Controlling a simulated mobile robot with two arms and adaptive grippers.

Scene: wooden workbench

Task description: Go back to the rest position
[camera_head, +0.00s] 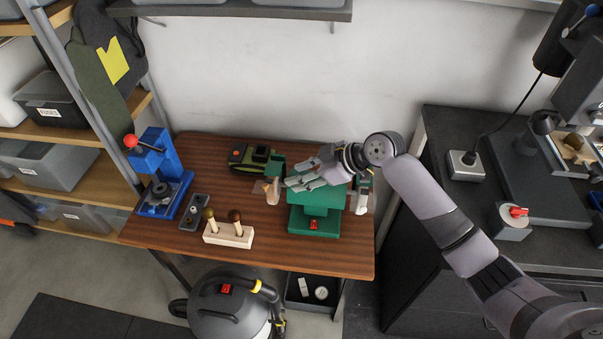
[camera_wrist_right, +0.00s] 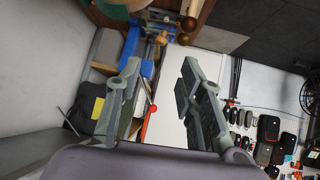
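My right gripper (camera_head: 303,183) is in the air over the right half of the wooden workbench (camera_head: 275,258), in front of and partly covering a green machine (camera_head: 313,221) with a red switch. In the right wrist view its two fingers (camera_wrist_right: 160,82) stand apart with nothing between them, so it is open and empty. My right arm comes in from the right, over the dark side bench. My left gripper and arm are in neither view.
A blue press (camera_head: 160,172) with a red knob stands at the bench's left. A wooden block (camera_head: 229,236) holds two handled tools near the front. A green-black device (camera_head: 255,157) lies at the back. A vacuum cleaner (camera_head: 228,305) stands under the front edge. A dark side bench (camera_head: 450,130) is at right.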

